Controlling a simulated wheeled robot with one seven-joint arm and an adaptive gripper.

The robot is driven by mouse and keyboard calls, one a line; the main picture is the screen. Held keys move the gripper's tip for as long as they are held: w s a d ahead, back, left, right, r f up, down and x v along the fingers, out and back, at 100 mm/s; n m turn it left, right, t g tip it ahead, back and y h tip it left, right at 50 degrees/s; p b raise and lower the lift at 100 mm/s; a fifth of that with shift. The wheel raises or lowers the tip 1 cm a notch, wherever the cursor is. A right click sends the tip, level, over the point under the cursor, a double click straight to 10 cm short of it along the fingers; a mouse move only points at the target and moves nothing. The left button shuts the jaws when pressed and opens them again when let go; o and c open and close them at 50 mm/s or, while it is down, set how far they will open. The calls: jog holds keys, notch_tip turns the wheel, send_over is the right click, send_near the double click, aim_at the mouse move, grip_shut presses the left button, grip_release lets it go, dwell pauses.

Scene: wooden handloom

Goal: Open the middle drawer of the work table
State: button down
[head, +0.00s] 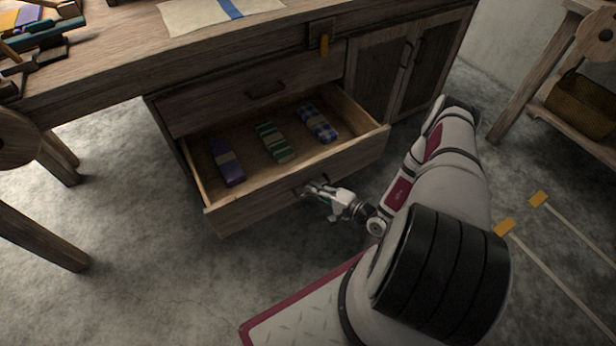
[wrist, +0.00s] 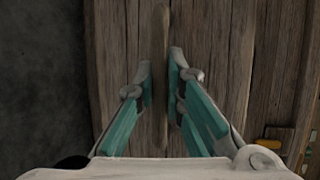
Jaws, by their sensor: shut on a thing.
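The work table (head: 115,72) has a closed top drawer (head: 222,99) with a dark handle. The drawer (head: 290,196) directly below it is pulled well out, and its inside shows. It holds a purple bundle (head: 228,165), a green striped bundle (head: 273,142) and a blue checked bundle (head: 318,125). My gripper (head: 313,187) is at this drawer's front and shut on its handle. In the wrist view the fingers (wrist: 161,82) sit on either side of the long handle bar (wrist: 160,28). Any drawer lower down is hidden behind the open one.
A cupboard with two doors (head: 388,70) stands right of the drawers. A stand with a woven basket (head: 583,107) is at the far right. Pale rods with orange ends (head: 505,227) lie on the floor at right.

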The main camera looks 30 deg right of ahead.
jog(key=shift+s+p, duration=0.3)
jog(key=shift+s, duration=0.9)
jog(key=c, duration=1.9)
grip_release()
jog(key=v, duration=1.2)
jog(key=shift+w+r, duration=0.1)
